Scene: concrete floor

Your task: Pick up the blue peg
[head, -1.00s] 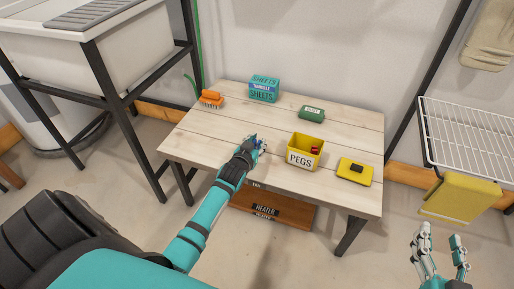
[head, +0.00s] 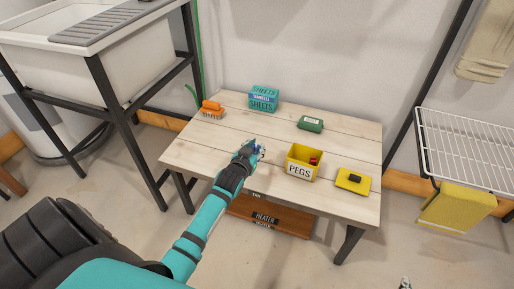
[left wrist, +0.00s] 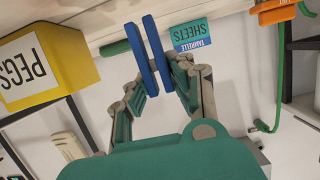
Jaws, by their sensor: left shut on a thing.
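The blue peg (left wrist: 149,58) shows in the left wrist view as two long blue bars side by side between the fingertips. My left gripper (left wrist: 160,75) is shut on it. In the head view my left gripper (head: 251,150) is over the table, left of the yellow PEGS box (head: 299,171), and mostly covers the peg. A small gap or contact between peg and tabletop cannot be told. Of my right gripper (head: 405,284) only a tip shows at the bottom edge.
The wooden table (head: 215,155) also bears an orange brush (head: 212,109), a teal SHEETS box (head: 264,98), a green block (head: 311,123) and a yellow pad with a black piece (head: 353,181). A red item (head: 314,161) is in the PEGS box. The front left tabletop is clear.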

